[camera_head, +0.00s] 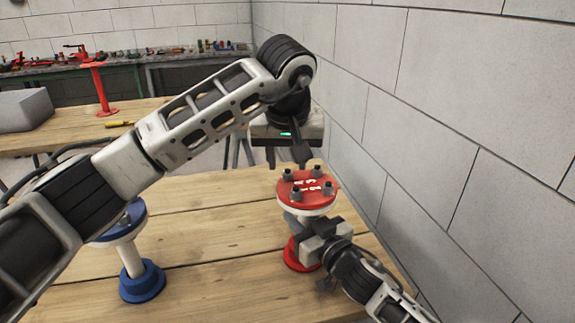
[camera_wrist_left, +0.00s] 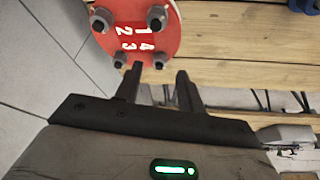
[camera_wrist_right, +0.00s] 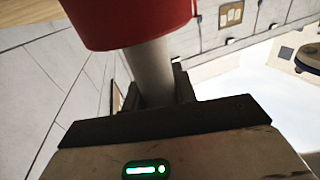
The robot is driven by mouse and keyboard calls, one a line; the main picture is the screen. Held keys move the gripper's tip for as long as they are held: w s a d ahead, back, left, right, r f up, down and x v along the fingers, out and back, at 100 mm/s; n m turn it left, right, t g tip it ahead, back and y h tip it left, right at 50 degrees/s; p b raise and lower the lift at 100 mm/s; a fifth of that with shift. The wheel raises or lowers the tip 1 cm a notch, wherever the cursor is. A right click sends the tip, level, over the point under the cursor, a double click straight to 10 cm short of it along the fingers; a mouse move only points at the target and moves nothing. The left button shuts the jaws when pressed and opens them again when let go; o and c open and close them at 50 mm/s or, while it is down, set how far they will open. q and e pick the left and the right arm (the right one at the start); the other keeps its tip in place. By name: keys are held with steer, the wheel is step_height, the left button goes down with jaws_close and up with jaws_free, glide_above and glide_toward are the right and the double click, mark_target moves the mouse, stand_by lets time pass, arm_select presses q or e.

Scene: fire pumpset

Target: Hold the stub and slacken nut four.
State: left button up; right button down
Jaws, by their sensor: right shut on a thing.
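The red stub stands upright on the table, with a red numbered flange (camera_head: 308,190) on top, a white pipe and a red base (camera_head: 299,256). Several dark nuts stand on the flange. In the left wrist view, nut four (camera_wrist_left: 160,62) is the one beside the printed 4, and nut three (camera_wrist_left: 120,61) is to its left. My left gripper (camera_head: 301,158) is above the flange's far side. Its fingers (camera_wrist_left: 157,76) are apart and empty, with nut four just beyond the gap. My right gripper (camera_head: 312,236) is shut on the white pipe (camera_wrist_right: 150,72) below the flange.
A blue stub (camera_head: 143,282) stands at the left of the table, partly behind my left arm. A block wall (camera_head: 440,130) runs close along the right. Behind are another table with a red stand (camera_head: 100,92) and a grey box (camera_head: 24,110). The middle tabletop is clear.

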mark_target(288, 175)
arm_select(q)
steer(key=shift+x, duration=1.3)
jaws_close()
steer(key=shift+r+n, duration=0.1)
steer(key=shift+n, duration=0.3)
steer(key=shift+d+n+y, duration=0.15)
steer(key=shift+n+y, duration=0.45)
steer(key=shift+n, duration=0.5)
steer(key=n, duration=0.2)
steer(key=n+g+y, duration=0.1)
steer(key=n, duration=0.1)
steer(key=shift+w+d+n+y, duration=0.15)
steer(key=shift+d+n+y, duration=0.05)
steer(key=shift+n+y, duration=0.1)
steer(key=n+g, duration=0.1)
steer(key=n, duration=0.2)
steer(key=n+g+y, duration=0.1)
steer(key=n, duration=0.2)
steer(key=shift+w+d, duration=0.1)
steer(key=shift+w, duration=0.15)
